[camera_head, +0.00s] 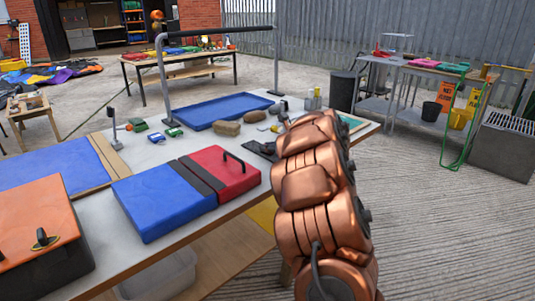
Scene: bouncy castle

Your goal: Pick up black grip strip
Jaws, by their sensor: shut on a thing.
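A flat black piece (262,149) lies on the white worktable just left of my copper-coloured arm. It may be the black grip strip, but it is small and partly covered by the arm. A dark band (202,179) also runs between the blue pad (160,201) and the red pad (226,173). My arm rises from the bottom right and reaches over the table's right part. Its links hide my gripper, so its jaws and anything in them do not show.
The worktable (160,154) also carries a blue tray (215,111), brown blocks (227,128), small green boxes and a metal frame. An orange-topped box (38,222) stands at the front left. A grey bench (412,105) stands back right. Concrete floor right of my arm is open.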

